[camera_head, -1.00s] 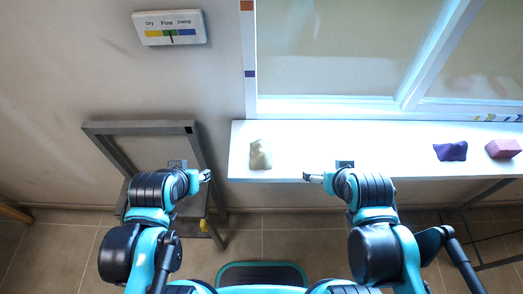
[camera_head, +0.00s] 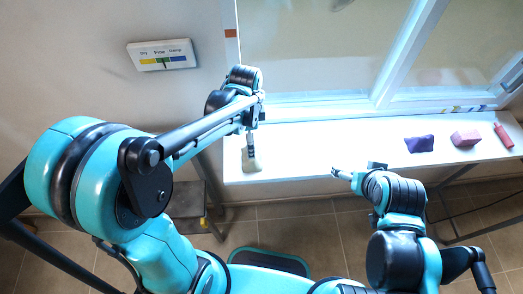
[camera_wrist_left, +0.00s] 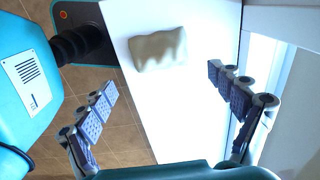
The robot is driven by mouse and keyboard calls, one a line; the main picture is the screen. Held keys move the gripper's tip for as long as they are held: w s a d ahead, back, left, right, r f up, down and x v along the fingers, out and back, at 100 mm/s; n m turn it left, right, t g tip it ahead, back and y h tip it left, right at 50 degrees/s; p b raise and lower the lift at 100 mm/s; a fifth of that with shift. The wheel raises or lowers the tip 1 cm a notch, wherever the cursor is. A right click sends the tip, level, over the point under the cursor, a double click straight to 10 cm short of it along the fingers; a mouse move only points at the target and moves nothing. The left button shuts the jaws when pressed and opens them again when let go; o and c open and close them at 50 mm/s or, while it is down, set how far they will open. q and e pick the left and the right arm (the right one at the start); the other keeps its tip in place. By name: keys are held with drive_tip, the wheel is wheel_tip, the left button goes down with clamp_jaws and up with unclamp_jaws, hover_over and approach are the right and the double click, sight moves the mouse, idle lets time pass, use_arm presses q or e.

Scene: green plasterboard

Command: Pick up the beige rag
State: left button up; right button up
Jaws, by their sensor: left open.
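The beige rag (camera_head: 250,162) lies crumpled on the white window sill (camera_head: 300,160), near its left end. It also shows in the left wrist view (camera_wrist_left: 158,50), just beyond the fingertips. My left gripper (camera_head: 250,138) is over the sill and overlaps the rag's upper part in the head view. In the left wrist view my left gripper (camera_wrist_left: 162,84) is open, with its fingers wide apart and nothing between them. The rag is not gripped. My right gripper (camera_head: 343,173) is near the sill's front edge, away from the rag; its jaw opening is unclear.
A purple cloth (camera_head: 419,144), a pink block (camera_head: 465,138) and a red item (camera_head: 503,135) are on the sill's right part. The window frame (camera_head: 330,112) rises behind the sill. The middle of the sill is clear. A grey step frame (camera_head: 188,200) stands below left.

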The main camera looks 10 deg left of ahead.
sight(256, 165)
use_arm(q)
drive_tip(key=shift+d+f, duration=0.15)
drive_tip(key=shift+f, duration=0.2)
wheel_tip(256, 165, down, 7)
drive_tip(key=shift+f+b, duration=0.15)
drive_tip(key=shift+b, duration=0.9)
drive_tip(key=shift+c, duration=0.3)
drive_tip(key=c, duration=1.2)
